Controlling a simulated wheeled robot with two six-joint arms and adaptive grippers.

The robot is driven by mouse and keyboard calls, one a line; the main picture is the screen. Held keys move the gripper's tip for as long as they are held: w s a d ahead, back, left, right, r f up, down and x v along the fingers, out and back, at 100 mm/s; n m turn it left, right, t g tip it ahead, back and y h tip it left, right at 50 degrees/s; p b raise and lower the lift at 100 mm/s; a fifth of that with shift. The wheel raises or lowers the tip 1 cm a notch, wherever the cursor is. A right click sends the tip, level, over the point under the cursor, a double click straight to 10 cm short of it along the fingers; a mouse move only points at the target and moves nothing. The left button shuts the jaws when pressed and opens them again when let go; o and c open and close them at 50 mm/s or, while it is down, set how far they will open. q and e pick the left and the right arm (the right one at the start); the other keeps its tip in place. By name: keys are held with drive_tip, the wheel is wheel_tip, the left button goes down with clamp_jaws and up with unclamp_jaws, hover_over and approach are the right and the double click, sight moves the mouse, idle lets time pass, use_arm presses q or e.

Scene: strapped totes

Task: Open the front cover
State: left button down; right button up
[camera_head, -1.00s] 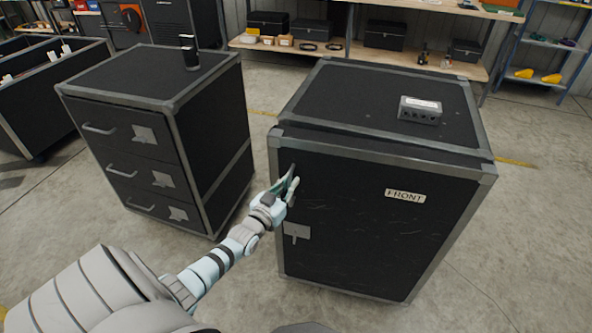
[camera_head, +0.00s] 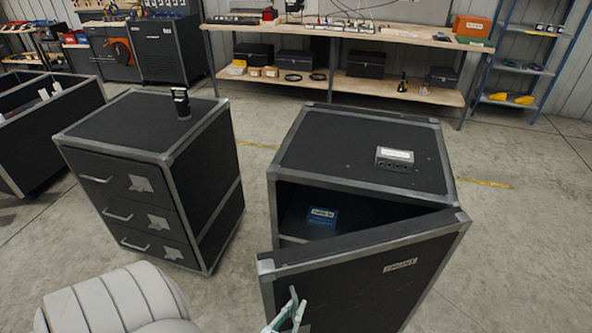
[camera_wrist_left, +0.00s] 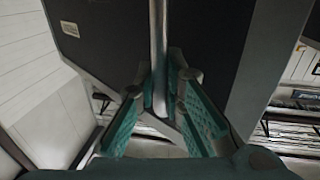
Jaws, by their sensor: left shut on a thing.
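The front cover (camera_head: 375,280) of the black case (camera_head: 362,150) stands swung partly open, its free edge at the left and toward me. It bears a FRONT label (camera_head: 400,265). My left gripper (camera_head: 291,310) is at the cover's left side near the bottom of the head view. In the left wrist view my left gripper (camera_wrist_left: 162,85) has its green fingers closed around a pale upright bar handle (camera_wrist_left: 158,35) on the dark panel. My right gripper is not in view.
A blue box (camera_head: 322,217) sits inside the case behind the cover. A small grey device (camera_head: 394,158) lies on the case top. A black drawer cabinet (camera_head: 215,175) stands at the left. A workbench (camera_head: 350,34) runs along the back. Concrete floor is clear at the right.

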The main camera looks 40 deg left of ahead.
use_arm(q)
drive_tip(key=shift+d, duration=0.2)
drive_tip(key=c, duration=1.7)
unclamp_jaws()
